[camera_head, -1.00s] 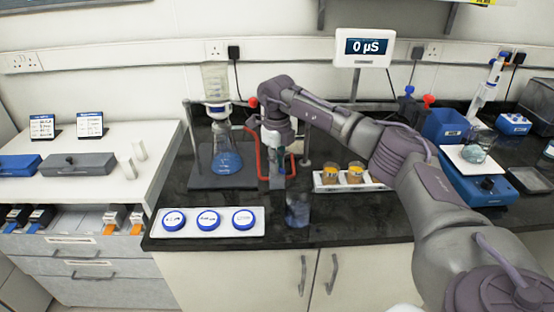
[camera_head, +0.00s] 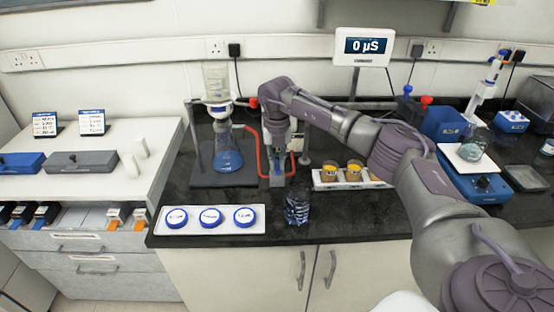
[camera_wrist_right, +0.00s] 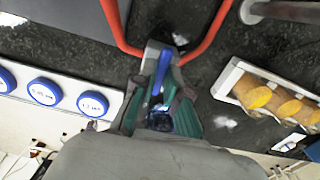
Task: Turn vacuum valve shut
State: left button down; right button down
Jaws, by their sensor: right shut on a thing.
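The vacuum valve (camera_wrist_right: 150,54) is a small grey block joined to red tubing, with a blue handle (camera_wrist_right: 158,82) in the right wrist view. In the head view the valve (camera_head: 277,181) stands on the black bench, right of the filter flask, partly hidden by my right gripper. My right gripper (camera_wrist_right: 160,108) comes down from above. Its green-padded fingers are closed around the blue handle. The gripper (camera_head: 277,168) is small and partly hidden in the head view. My left gripper is not in view.
A flask (camera_head: 228,155) with blue liquid and a filter funnel stands to the left. Red tubing (camera_head: 259,152) runs close by. A white rack with orange-topped jars (camera_head: 338,185) is to the right.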

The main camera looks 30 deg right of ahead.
aim_at(277, 165)
jog(key=shift+r+m, duration=0.1)
jog(key=shift+m, duration=0.3)
jog(key=c, duration=1.2)
grip_release()
notch_tip(277, 165, up, 12)
